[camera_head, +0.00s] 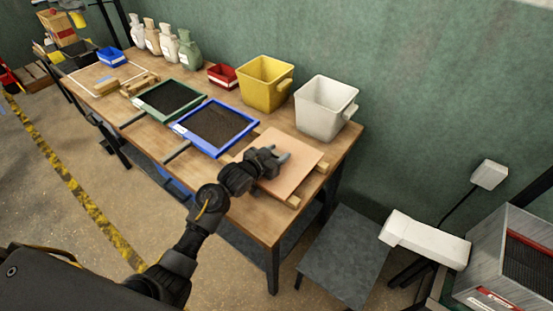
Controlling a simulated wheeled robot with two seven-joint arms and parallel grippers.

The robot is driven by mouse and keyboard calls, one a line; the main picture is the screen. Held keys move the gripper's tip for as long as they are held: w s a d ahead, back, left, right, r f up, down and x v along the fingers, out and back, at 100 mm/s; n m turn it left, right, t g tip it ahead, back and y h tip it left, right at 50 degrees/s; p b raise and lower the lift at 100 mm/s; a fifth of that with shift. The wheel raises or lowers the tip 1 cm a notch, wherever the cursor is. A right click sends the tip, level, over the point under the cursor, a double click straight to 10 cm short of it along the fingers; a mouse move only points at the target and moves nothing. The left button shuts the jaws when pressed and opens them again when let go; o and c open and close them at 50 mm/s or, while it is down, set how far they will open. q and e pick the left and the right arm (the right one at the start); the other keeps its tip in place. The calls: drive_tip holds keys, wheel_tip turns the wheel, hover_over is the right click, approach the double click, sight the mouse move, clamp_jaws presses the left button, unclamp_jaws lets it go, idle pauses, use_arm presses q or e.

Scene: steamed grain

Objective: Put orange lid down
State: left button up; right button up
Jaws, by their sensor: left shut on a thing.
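The orange lid (299,176) is a flat, pale orange square board at the right end of the workbench. It lies level over or on wooden bars (293,202); I cannot tell whether it touches them. My left gripper (281,158) is over the middle of the lid, its grey fingers shut on it. The exact point of grip is hidden by the gripper. My right gripper is not in view.
The wooden bench (262,223) holds a blue-framed sieve (243,133), a green-framed sieve (180,113), a yellow bin (265,82), a white bin (322,108) and a small red tray (222,76). A grey stool (343,255) stands at the bench's right end.

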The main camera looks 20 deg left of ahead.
use_arm(q)
drive_tip(key=shift+r, duration=0.1)
drive_tip(key=shift+r, duration=0.2)
wheel_tip(320, 180, up, 2)
drive_tip(key=shift+b, duration=0.35)
drive_tip(key=s+d+r, duration=0.3)
drive_tip(key=s+r, duration=0.7)
drive_tip(key=s, duration=0.3)
drive_tip(key=shift+s+d+r, duration=0.25)
drive_tip(key=shift+s+d, duration=0.05)
drive_tip(key=w+a+r+n+t+y, duration=0.1)
drive_tip(key=w+a+r+n+y, duration=0.3)
drive_tip(key=a+r, duration=0.5)
wheel_tip(320, 180, up, 3)
drive_tip(key=shift+w+a+f+y, duration=0.1)
drive_tip(key=shift+w+a+y, duration=0.25)
drive_tip(key=shift+w+y, duration=0.5)
